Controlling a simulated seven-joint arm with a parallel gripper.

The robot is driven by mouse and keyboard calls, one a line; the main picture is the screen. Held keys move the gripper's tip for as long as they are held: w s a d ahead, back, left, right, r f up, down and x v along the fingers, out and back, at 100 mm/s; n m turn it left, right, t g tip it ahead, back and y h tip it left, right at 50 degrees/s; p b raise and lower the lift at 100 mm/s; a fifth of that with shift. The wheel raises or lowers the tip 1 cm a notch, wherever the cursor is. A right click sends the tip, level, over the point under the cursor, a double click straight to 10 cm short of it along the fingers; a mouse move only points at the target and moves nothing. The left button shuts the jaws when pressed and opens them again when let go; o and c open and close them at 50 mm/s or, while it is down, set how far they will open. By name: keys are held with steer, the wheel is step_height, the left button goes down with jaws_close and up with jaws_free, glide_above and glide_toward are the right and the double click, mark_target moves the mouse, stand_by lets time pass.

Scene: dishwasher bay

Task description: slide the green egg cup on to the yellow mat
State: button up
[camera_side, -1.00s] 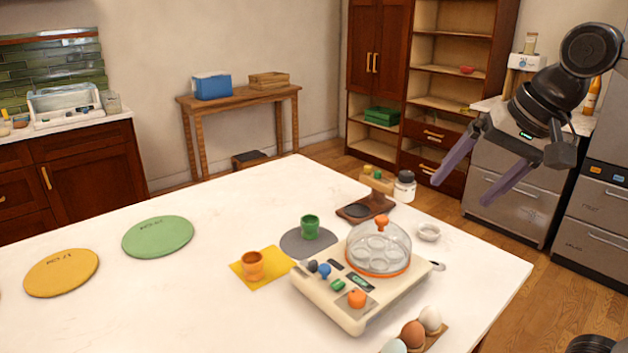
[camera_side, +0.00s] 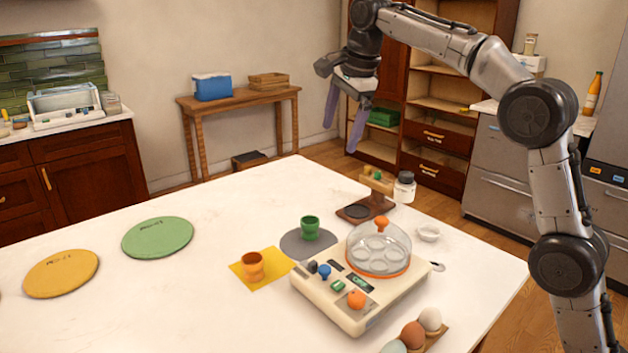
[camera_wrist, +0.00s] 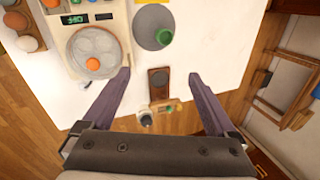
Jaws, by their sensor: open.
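The green egg cup (camera_side: 310,229) stands upright on a round grey mat (camera_side: 290,244). The square yellow mat (camera_side: 242,271) lies just left of the grey mat and carries an orange egg cup (camera_side: 253,267). My gripper (camera_side: 342,137) is open and empty, well above the table's far edge, its fingers pointing down. In the wrist view, my gripper (camera_wrist: 158,73) has its fingers spread either side of a dark wooden board, and the green egg cup (camera_wrist: 164,36) shows beyond the fingertips, on the grey mat (camera_wrist: 146,28).
An egg cooker (camera_side: 345,310) with a clear domed lid stands right of the mats. Round green (camera_side: 157,238) and yellow (camera_side: 62,273) pads lie left. The table between is clear.

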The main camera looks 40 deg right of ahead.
mark_target(271, 258)
steer(key=w+f+g, duration=0.1)
steer(key=w+f, duration=0.3)
steer(key=f, duration=0.3)
steer(key=w+f+g, duration=0.1)
steer(key=w+f, duration=0.4)
steer(key=f, duration=0.3)
steer(key=shift+d, duration=0.3)
steer(key=shift+f, duration=0.1)
steer(key=f, duration=0.4)
steer(key=w+f, duration=0.1)
steer(key=f, duration=0.8)
steer(key=shift+w+d+f, duration=0.15)
steer(key=shift+w+f, duration=0.15)
steer(key=shift+w, duration=0.05)
steer(key=c, duration=1.4)
steer(key=shift+s+a, duration=0.2)
steer(key=shift+a, duration=1.95)
steer(key=shift+s+a, duration=0.15)
steer(key=shift+a, duration=2)
steer(key=shift+s+a, duration=0.2)
steer(key=shift+a, duration=1.95)
